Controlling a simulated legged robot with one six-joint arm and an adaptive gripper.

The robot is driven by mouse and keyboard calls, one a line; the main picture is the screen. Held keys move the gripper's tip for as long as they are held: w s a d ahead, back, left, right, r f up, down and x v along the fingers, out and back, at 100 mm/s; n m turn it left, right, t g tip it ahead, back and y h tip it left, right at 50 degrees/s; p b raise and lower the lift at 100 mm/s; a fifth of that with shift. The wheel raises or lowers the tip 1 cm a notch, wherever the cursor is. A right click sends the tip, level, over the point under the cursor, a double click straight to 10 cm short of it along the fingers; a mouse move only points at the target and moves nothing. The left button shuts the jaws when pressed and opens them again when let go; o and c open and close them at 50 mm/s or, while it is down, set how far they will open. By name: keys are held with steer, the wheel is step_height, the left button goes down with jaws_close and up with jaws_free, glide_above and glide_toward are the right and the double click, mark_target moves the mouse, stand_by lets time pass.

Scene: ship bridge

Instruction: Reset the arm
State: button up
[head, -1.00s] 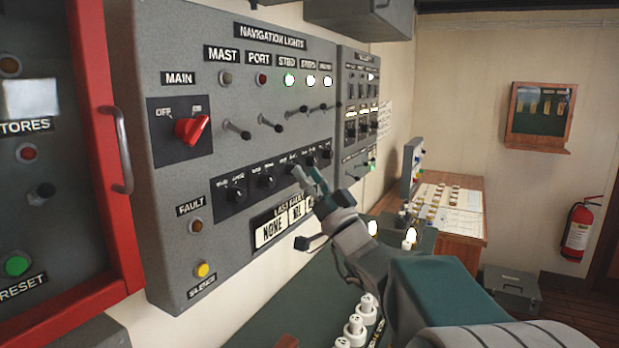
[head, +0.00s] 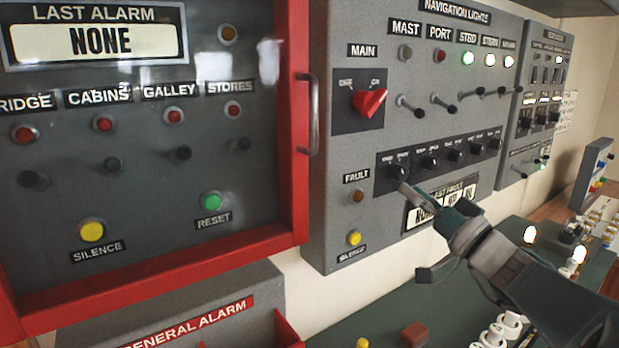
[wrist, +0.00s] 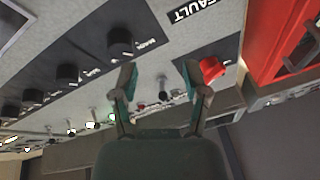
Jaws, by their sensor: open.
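My gripper (head: 432,204) is in front of the lower part of the grey navigation lights panel (head: 360,215). In the head view one fingertip overlaps the leftmost black knob (head: 397,174) of the lower row; I cannot tell whether they touch. The wrist view shows my gripper (wrist: 159,76) with its two fingers apart and nothing between them. In that view, the red main switch (wrist: 212,70) appears by the right finger and a row of black knobs (wrist: 67,75) runs to the left. My arm reaches in from the lower right.
A red-framed alarm cabinet (head: 297,120) with a handle (head: 310,115) stands left of the panel. A general alarm box (head: 190,305) is below it. A green console (head: 375,315) with white-capped controls (head: 495,330) lies beneath my arm. Another grey panel (head: 525,150) adjoins on the right.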

steer(key=s+a+f+g+h, duration=0.3)
steer(key=s+a+f+g, duration=0.75)
steer(key=s+f, duration=0.2)
steer(key=s+d+f+m+g+h, duration=0.1)
steer(key=s+d+f+m+h, duration=0.1)
steer(key=s+d+f+h, duration=0.6)
steer(key=shift+s+f+m+h, duration=0.4)
steer(key=shift+s+f+h, duration=0.5)
steer(key=shift+s+h, duration=0.2)
